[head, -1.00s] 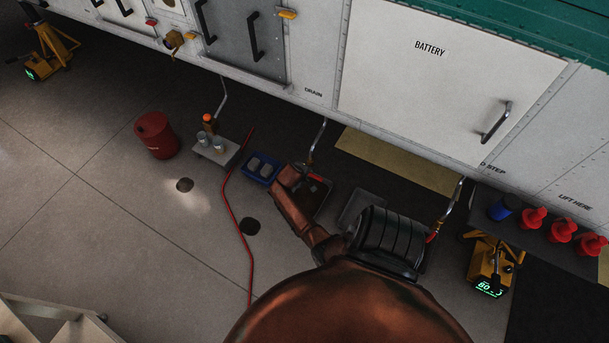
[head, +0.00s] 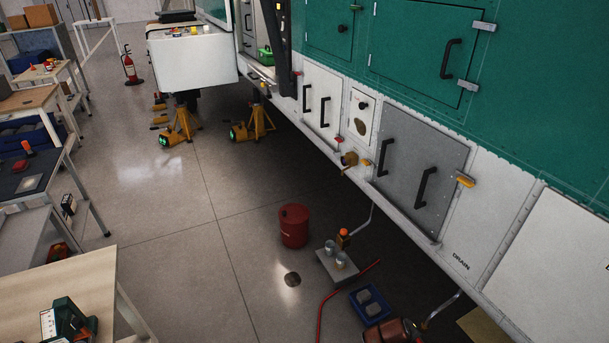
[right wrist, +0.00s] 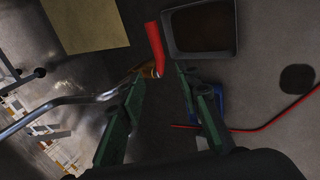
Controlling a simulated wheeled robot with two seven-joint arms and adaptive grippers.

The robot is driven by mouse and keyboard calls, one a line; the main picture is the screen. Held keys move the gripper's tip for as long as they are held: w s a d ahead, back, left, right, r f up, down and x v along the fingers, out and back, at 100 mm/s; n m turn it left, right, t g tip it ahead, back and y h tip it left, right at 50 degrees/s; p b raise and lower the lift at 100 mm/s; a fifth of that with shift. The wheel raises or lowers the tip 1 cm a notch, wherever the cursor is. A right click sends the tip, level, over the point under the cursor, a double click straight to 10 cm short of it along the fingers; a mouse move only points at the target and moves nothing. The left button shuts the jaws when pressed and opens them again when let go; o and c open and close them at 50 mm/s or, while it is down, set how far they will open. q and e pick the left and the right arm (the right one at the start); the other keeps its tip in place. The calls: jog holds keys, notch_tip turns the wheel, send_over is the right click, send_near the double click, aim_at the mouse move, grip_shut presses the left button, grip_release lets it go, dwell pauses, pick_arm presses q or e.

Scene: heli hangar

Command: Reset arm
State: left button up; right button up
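My right gripper (right wrist: 160,75) shows in the right wrist view. Its two dark green fingers stand apart, with a gap between the tips. A red sleeve-like piece (right wrist: 155,48) lies ahead of the tips, its lower end close to the gap; I cannot tell whether a finger touches it. A bent metal pipe (right wrist: 70,104) runs in from the left behind the left finger. My left gripper is in neither current view.
A dark tray (right wrist: 201,28) lies beside the red piece. A workbench (head: 60,288) is at left.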

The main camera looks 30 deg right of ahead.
jog(key=s+a+f+n+t+y, duration=0.1)
jog(key=s+a+f+y, duration=0.1)
jog(key=s+a+f, duration=0.85)
jog(key=s+a+f+n+y, duration=0.15)
jog(key=s+a+f, duration=0.5)
jog(key=f, duration=0.65)
jog(key=s+a+f+g+y, duration=0.1)
jog(key=s+a+f+y, duration=0.15)
jog(key=s+a, duration=0.65)
jog(key=s+a+f+y, duration=0.1)
jog(key=s+a+f, duration=0.35)
jog(key=s, duration=0.75)
pick_arm(q)
jog(key=s+a+r+p, duration=0.1)
jog(key=s+r+p, duration=0.3)
jog(key=r+p, duration=0.4)
jog(key=p, duration=0.5)
jog(key=shift+r+t, duration=0.3)
jog(key=shift+t, duration=0.1)
pick_arm(e)
jog(key=s+d+r, duration=0.1)
jog(key=s+r, duration=0.2)
jog(key=r, duration=0.5)
jog(key=shift+s+r+t, duration=0.15)
jog(key=shift+r+t, duration=0.15)
jog(key=shift+r, duration=0.1)
